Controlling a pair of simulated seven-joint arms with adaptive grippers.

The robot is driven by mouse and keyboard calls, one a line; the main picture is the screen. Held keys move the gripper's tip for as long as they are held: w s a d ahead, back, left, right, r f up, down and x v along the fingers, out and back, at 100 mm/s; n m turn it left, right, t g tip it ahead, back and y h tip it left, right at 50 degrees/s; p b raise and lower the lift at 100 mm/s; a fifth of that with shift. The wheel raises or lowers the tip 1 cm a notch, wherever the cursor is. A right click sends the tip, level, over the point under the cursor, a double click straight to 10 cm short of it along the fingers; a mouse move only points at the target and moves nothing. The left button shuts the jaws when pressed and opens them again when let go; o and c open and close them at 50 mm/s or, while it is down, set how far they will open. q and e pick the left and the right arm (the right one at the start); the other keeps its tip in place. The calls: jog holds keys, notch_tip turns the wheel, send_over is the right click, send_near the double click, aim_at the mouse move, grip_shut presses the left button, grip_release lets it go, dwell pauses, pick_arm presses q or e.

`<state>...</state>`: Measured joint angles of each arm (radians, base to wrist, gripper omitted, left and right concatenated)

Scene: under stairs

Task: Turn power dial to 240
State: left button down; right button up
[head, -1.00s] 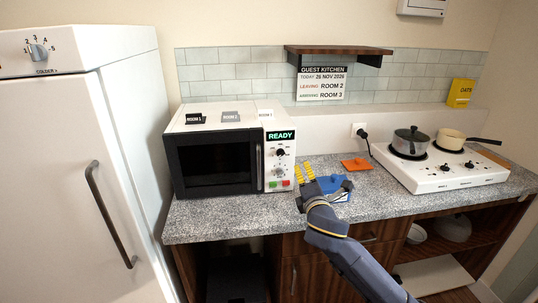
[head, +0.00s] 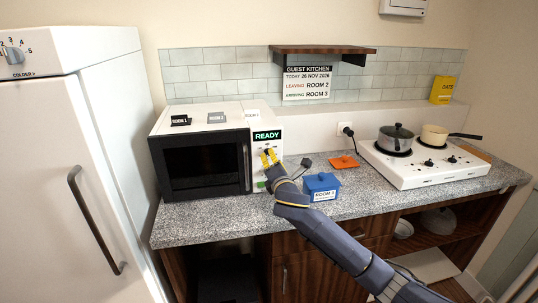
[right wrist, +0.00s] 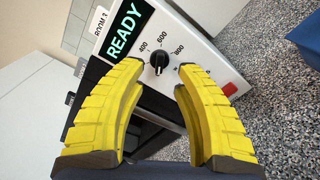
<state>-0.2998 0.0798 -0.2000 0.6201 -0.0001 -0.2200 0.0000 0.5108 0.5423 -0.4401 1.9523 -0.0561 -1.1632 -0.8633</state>
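The white microwave (head: 200,160) stands on the counter with a dark door and a lit "READY" display (head: 267,135). Its power dial (right wrist: 159,60) is a small black knob in the right wrist view, with 400, 600 and 800 printed around it. A pale mark shows on the knob's lower side; I cannot read its exact setting. My right gripper (head: 270,158) is in front of the control panel and hides much of it in the head view. In the right wrist view its yellow fingers (right wrist: 161,68) are open, one on either side of the dial, with gaps visible. My left gripper is out of view.
A blue lidded box (head: 322,187) labelled with a room sits right of the microwave. An orange item (head: 344,162) lies behind it. A white hob (head: 420,170) with two pans is at the right. A fridge (head: 75,150) stands at the left. A red button (right wrist: 229,89) is beside the right finger.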

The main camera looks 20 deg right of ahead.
jog(key=shift+x, duration=2.65)
grip_shut()
